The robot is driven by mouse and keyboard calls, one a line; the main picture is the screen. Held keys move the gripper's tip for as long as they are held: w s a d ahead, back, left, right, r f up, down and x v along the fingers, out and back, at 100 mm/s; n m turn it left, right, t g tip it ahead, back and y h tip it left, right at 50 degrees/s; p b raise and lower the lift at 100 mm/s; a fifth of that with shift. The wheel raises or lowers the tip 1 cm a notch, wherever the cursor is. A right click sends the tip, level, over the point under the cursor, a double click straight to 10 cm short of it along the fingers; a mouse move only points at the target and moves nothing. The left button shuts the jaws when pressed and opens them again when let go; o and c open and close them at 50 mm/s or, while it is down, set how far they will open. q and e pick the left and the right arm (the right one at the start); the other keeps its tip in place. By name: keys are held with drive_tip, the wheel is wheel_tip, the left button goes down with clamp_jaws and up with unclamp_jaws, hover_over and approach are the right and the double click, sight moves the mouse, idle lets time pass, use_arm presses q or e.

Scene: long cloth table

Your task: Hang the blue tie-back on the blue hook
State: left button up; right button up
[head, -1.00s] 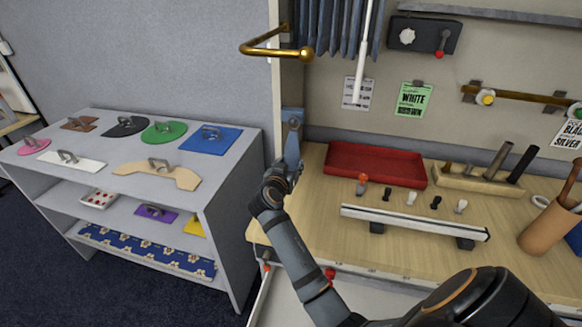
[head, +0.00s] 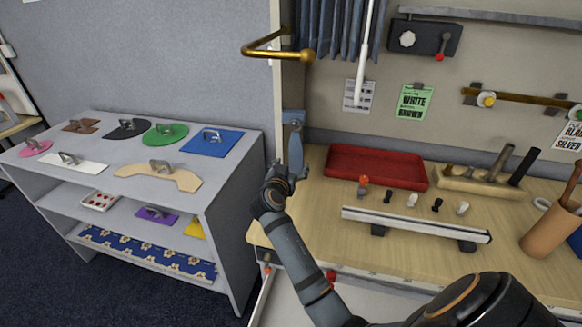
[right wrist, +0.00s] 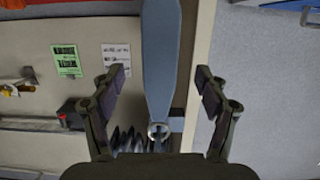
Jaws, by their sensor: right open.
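The blue tie-back (head: 295,152) is a long strap hanging down beside the post at the table's left end. In the right wrist view the tie-back (right wrist: 161,60) ends in a metal ring. The ring lies against the blue hook (right wrist: 176,125) and seems to be around its peg. The blue hook (head: 293,117) is at the strap's top in the head view. My right gripper (head: 285,176) is in front of the strap's lower part. In its own view the right gripper (right wrist: 160,78) is open, its fingers apart from the strap on both sides. My left gripper is out of view.
A brass rod (head: 275,50) juts out above the hook, with a blue-grey curtain (head: 328,28) to its right. A grey shelf (head: 230,190) with coloured plates stands left. A red tray (head: 375,168) and a rail (head: 415,226) lie on the table right of my arm.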

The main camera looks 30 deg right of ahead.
wheel_tip(320, 180, up, 10)
drive_tip(key=shift+r, duration=0.1)
idle(0.4)
